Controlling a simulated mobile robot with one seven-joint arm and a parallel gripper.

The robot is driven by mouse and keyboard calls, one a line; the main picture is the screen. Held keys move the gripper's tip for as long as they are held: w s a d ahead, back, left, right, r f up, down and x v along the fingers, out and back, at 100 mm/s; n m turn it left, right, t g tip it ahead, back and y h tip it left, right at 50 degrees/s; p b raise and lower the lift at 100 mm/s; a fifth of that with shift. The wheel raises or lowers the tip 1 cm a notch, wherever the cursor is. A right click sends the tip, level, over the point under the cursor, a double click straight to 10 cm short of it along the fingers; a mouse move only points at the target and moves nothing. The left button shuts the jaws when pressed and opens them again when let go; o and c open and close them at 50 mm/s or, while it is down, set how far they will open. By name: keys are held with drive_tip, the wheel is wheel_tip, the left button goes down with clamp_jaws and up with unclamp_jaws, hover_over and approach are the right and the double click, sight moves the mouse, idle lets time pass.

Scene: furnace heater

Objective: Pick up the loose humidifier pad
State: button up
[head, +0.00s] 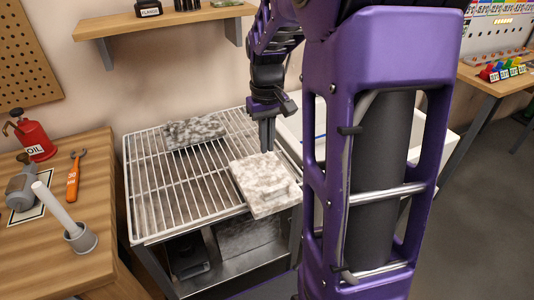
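Two mottled pads lie on the white wire rack (150,190). A whitish, thick pad (262,184) lies at the rack's front right, with a raised part on its right side. A grey, flatter pad (195,131) lies at the back. I cannot tell for sure which one is the loose humidifier pad. My gripper (267,149) points down just behind the whitish pad, its fingertips close to that pad's back edge. Whether it touches the pad, I cannot tell. The fingers line up in this view, so their opening is hidden.
Below the rack is an open metal compartment with a grey mottled panel (249,236) inside. A wooden bench (95,165) on the left holds a red oil can (34,139), an orange wrench (74,176) and a grey cup (80,238). A wooden shelf (180,19) hangs above the rack.

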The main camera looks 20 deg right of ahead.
drive_tip(key=shift+o, duration=1.2)
drive_tip(key=shift+s+r+m, duration=0.1)
drive_tip(key=shift+r+m, duration=0.2)
drive_tip(key=shift+r, duration=0.05)
drive_tip(key=shift+o, duration=1.1)
drive_tip(key=shift+s+r+m+p, duration=0.2)
drive_tip(key=shift+r+m+p, duration=0.15)
drive_tip(key=shift+m, duration=0.15)
drive_tip(key=shift+o, duration=1.1)
drive_tip(key=s+r+m+p, duration=0.3)
drive_tip(key=s+r+m, duration=0.1)
drive_tip(key=m, duration=0.9)
drive_tip(key=shift+s+r, duration=0.2)
drive_tip(key=shift+r, duration=0.5)
drive_tip(key=m, duration=0.3)
hover_over(276, 187)
drive_tip(key=f, duration=1.1)
drive_tip(key=shift+d+f+b, duration=0.2)
drive_tip(key=shift+f+b, duration=0.1)
drive_tip(key=shift+a+f+b, duration=0.2)
drive_tip(key=shift+f+b, duration=0.2)
drive_tip(key=shift+f, duration=2.2)
